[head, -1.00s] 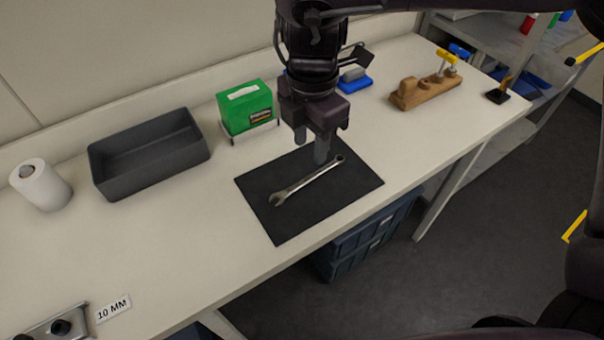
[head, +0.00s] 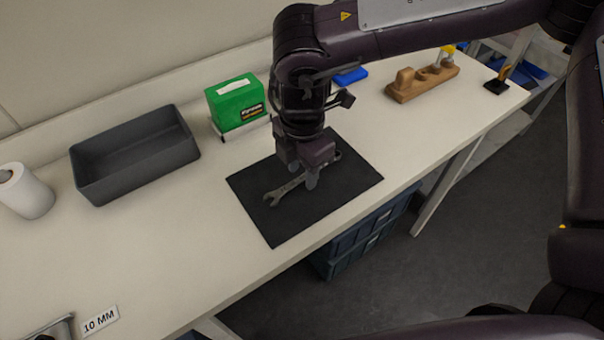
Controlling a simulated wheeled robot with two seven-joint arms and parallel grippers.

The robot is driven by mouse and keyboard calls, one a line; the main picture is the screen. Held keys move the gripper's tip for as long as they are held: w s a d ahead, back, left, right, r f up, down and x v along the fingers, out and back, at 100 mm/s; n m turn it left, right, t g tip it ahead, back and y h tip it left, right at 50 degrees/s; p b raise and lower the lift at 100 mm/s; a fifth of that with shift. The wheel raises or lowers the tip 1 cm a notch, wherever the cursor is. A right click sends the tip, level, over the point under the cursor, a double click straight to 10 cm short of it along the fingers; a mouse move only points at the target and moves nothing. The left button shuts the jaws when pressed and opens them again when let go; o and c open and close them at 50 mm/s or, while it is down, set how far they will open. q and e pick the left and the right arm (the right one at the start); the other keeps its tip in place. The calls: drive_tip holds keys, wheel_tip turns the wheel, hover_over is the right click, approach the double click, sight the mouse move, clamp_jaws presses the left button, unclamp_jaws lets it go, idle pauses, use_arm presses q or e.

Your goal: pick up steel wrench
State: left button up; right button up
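The steel wrench (head: 278,195) lies on a black mat (head: 285,226), slanting from its open jaw at lower left to its other end at upper right. My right gripper (head: 303,174) points down over the middle of the wrench and hides part of its shaft. Its fingers look apart, one on the near side of the shaft and one on the far side, low over the mat. Whether they touch the wrench cannot be seen. My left gripper is not in view.
A grey bin (head: 135,160), a paper roll (head: 24,191) and a green box (head: 237,103) stand left of the mat. A wooden block holder (head: 421,84) stands at the back right. Bare bench lies left of the mat. Blue crates (head: 362,238) sit below the bench.

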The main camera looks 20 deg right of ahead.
drive_tip(key=shift+f, duration=0.15)
idle(0.3)
clamp_jaws()
